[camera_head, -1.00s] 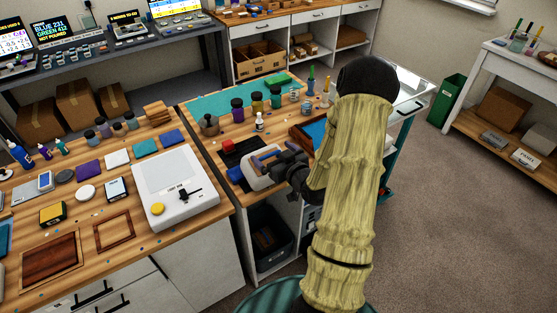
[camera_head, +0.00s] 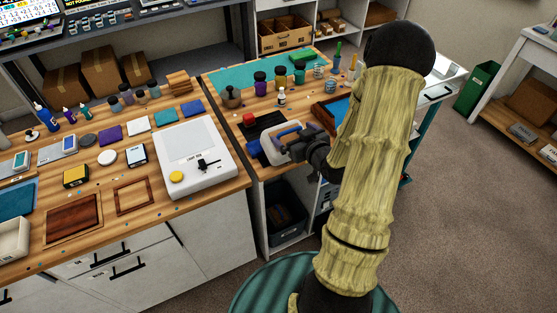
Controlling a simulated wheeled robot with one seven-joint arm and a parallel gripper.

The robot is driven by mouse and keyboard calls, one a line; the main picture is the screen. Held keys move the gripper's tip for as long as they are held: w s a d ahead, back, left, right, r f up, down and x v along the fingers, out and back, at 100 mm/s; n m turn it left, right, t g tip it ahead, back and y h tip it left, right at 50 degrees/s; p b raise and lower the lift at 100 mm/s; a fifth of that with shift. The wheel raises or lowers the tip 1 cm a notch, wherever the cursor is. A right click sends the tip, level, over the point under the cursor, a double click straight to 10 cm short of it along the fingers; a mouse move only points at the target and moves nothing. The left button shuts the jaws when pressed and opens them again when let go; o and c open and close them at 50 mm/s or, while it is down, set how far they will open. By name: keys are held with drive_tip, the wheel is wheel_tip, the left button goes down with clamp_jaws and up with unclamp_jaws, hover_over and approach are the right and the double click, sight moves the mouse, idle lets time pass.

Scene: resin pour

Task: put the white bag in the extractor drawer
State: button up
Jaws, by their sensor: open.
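A small flat white packet (camera_head: 138,124), which looks like the white bag, lies on the left wooden bench between a purple packet (camera_head: 110,132) and a teal one (camera_head: 165,117). My gripper (camera_head: 285,145) is over the right bench, far to the right of the packet. It is open, with its fingers close to a white housing (camera_head: 270,154) with a blue and grey bar on top; I cannot tell whether they touch. This housing may be the extractor, but no drawer is clearly visible on it. My arm hides part of the right bench.
A white light box (camera_head: 195,150) stands at the left bench's right end. Several dark-lidded jars (camera_head: 280,75) and a kettle-like pot (camera_head: 231,97) stand behind the housing. A wooden frame (camera_head: 135,196) lies at the front left. A gap separates the benches.

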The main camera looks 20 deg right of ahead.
drive_tip(key=s+a+r+g, duration=0.2)
drive_tip(key=s+a+g, duration=0.4)
drive_tip(key=s+a, duration=0.2)
drive_tip(key=s+a+r+m+g, duration=0.1)
drive_tip(key=s+a+r+g, duration=0.2)
drive_tip(key=s+a+g, duration=0.3)
drive_tip(key=shift+s+a+r+h, duration=0.25)
drive_tip(key=shift+s+a+h, duration=0.15)
drive_tip(key=shift+s+a, duration=0.75)
drive_tip(key=shift+w+a, duration=0.1)
drive_tip(key=shift+w, duration=0.05)
drive_tip(key=shift+c, duration=0.2)
